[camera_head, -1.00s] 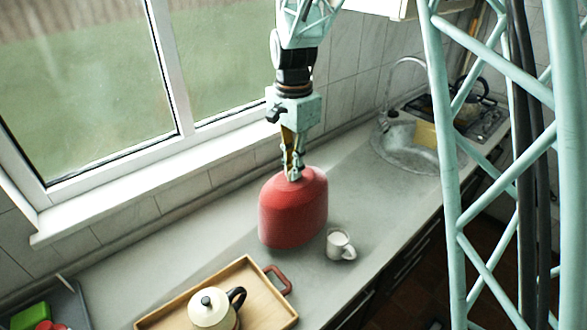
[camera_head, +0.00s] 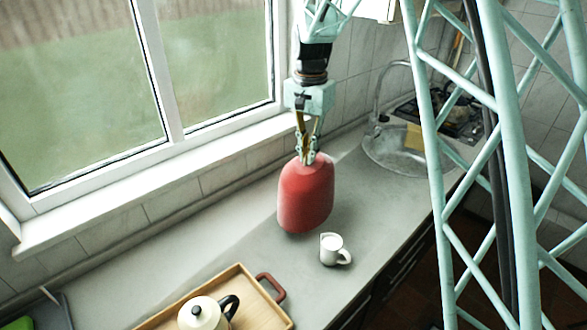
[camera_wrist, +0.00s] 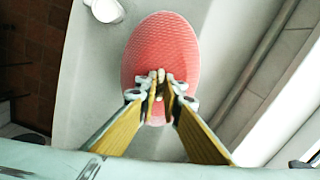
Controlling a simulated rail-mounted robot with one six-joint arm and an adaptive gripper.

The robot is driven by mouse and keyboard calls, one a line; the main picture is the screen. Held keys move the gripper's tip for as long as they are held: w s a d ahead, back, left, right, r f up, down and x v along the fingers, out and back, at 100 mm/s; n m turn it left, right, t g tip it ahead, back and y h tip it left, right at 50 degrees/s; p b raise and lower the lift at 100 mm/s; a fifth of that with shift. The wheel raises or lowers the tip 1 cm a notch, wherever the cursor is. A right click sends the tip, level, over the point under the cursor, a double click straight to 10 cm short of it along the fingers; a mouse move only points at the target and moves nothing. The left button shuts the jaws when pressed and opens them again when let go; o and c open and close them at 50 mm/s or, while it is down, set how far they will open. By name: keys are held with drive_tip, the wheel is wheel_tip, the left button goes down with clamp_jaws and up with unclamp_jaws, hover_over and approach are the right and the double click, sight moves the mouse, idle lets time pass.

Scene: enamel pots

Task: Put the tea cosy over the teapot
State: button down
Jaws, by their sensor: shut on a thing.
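The red tea cosy (camera_head: 305,200) is upright at the middle of the counter, and I cannot tell whether its lower edge touches the counter. My gripper (camera_head: 308,158) points down and is shut on the top of the cosy. In the wrist view the fingertips (camera_wrist: 160,88) pinch the top of the cosy (camera_wrist: 150,50). The cream teapot (camera_head: 203,315) with a black handle and knob stands on a wooden tray at the bottom of the head view, partly cut off by the frame edge. The cosy is apart from the teapot, farther back and to the right.
A white jug (camera_head: 333,249) stands close to the cosy at its front right; it also shows in the wrist view (camera_wrist: 105,10). The wooden tray (camera_head: 258,306) has a red handle. A sink (camera_head: 395,150) lies behind right. The window sill (camera_head: 130,190) borders the counter.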

sight(329, 158)
drive_tip(key=w+d+n, duration=0.1)
drive_tip(key=w+d, duration=0.1)
drive_tip(key=w+d+b, duration=0.1)
drive_tip(key=w+d, duration=0.2)
drive_tip(key=w+d+n+b, duration=0.1)
drive_tip(key=w+d, duration=0.1)
drive_tip(key=w, duration=0.1)
drive_tip(key=shift+d+f+n, duration=0.3)
drive_tip(key=shift+d+f, duration=0.1)
drive_tip(key=w+d+n+b, duration=0.2)
drive_tip(key=w+d, duration=0.5)
drive_tip(key=d, duration=0.4)
drive_tip(key=shift+f+n, duration=0.15)
drive_tip(key=shift+n, duration=0.55)
drive_tip(key=shift+a, duration=0.1)
